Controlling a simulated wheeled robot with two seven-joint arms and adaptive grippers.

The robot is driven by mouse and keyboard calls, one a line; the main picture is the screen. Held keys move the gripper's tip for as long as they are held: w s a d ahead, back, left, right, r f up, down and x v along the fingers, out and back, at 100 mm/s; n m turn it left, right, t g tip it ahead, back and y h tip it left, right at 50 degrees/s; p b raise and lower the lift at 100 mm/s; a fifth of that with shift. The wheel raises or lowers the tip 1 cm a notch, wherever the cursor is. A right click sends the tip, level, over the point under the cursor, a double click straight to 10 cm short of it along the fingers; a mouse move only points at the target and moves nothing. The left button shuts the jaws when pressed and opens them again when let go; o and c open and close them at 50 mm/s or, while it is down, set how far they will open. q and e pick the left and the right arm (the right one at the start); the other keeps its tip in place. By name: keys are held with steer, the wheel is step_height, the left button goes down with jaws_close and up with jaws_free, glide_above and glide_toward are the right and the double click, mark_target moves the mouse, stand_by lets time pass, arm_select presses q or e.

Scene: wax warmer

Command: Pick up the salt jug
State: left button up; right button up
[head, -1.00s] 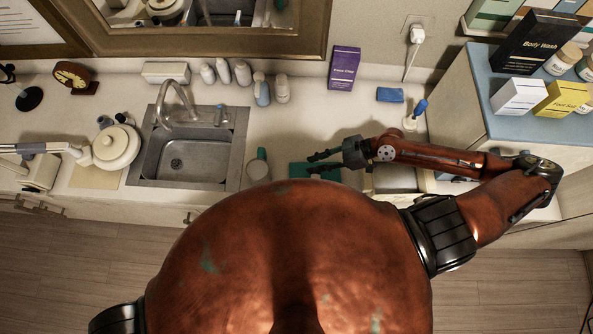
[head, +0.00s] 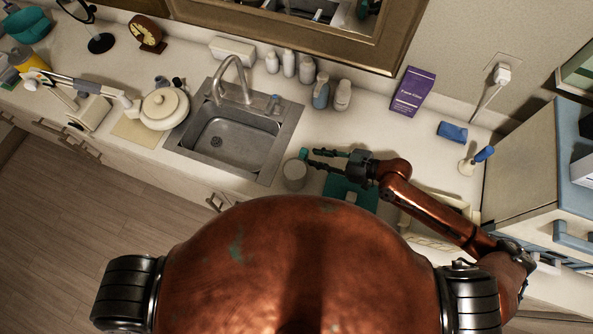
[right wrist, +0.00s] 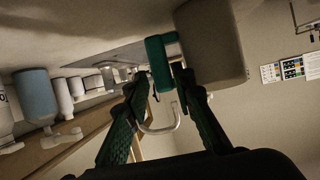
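The salt jug appears to be the pale grey cup-like vessel (head: 294,175) with a teal handle, standing on the counter just right of the sink. In the right wrist view its body (right wrist: 210,45) is a large beige-grey cylinder, with the teal handle (right wrist: 160,62) on its left. My right gripper (head: 311,160) is open beside the jug's handle side. In the right wrist view its fingertips (right wrist: 160,80) are apart, one on each side of the handle in the picture. I cannot tell whether they touch it. My left gripper is not in view.
The sink (head: 237,135) with its faucet lies left of the jug. A teal mat or tray (head: 350,190) lies under my right gripper. Several bottles (head: 306,70) stand along the wall. A purple box (head: 412,92), a blue block (head: 452,132) and a cabinet (head: 525,155) are on the right.

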steer(key=shift+p+x, duration=0.35)
steer(key=shift+x, duration=1.35)
steer(key=shift+c, duration=0.3)
jaws_close()
steer(key=shift+r, duration=0.15)
